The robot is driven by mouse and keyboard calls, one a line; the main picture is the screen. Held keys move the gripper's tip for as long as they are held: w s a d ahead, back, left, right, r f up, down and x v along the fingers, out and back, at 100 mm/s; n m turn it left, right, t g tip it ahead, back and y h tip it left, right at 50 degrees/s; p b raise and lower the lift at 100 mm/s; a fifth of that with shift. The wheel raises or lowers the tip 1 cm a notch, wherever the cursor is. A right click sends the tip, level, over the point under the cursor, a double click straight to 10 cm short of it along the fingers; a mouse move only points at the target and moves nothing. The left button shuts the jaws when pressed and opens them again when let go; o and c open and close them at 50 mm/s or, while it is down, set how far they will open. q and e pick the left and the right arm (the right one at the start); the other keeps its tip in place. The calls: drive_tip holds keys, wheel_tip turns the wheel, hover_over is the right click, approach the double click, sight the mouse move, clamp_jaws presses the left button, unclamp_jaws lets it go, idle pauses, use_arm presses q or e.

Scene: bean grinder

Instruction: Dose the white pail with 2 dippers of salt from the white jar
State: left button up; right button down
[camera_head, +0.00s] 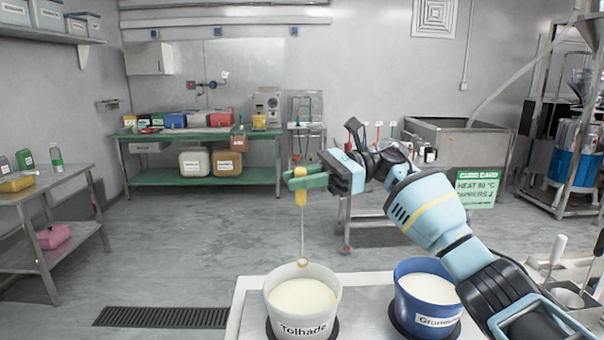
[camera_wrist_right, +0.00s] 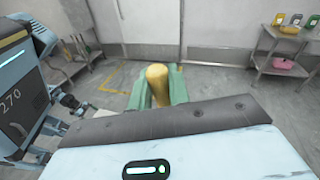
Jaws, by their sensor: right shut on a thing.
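The white pail (camera_head: 275,305), labelled "Tolhade", stands on the pale bench and holds cream-coloured contents. My right gripper (camera_head: 302,181) is shut on the yellow handle of a dipper (camera_head: 301,172), which hangs upright on a thin rod. The dipper's small bowl (camera_head: 303,262) shows in front of the pail's back rim; I cannot tell its load or exact height. The handle (camera_wrist_right: 158,84) also shows between the green fingers in the right wrist view. I cannot identify the white jar of salt for certain. My left gripper is not in view.
A blue pail (camera_head: 410,304) with pale contents stands right of the white one, partly behind my right arm. White-handled tools (camera_head: 557,250) stand at the right edge. A green sign (camera_head: 476,187) reads "HEAT 90 °C" and "DIPPERS 2". Open floor lies beyond the bench.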

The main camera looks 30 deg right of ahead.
use_arm(q)
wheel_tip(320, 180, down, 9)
drive_tip(key=b, duration=1)
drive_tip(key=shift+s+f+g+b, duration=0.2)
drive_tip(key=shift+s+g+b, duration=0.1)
use_arm(e)
drive_tip(key=s+a+f+n+t+h, duration=0.3)
drive_tip(key=s+a+f+n+h, duration=0.2)
drive_tip(key=s+a+f+n, duration=0.3)
drive_tip(key=s+a+f, duration=0.1)
drive_tip(key=s+f, duration=0.2)
drive_tip(key=s, duration=0.2)
drive_tip(key=shift+s+a+f+n, duration=0.2)
drive_tip(key=shift+s+f+n, duration=0.2)
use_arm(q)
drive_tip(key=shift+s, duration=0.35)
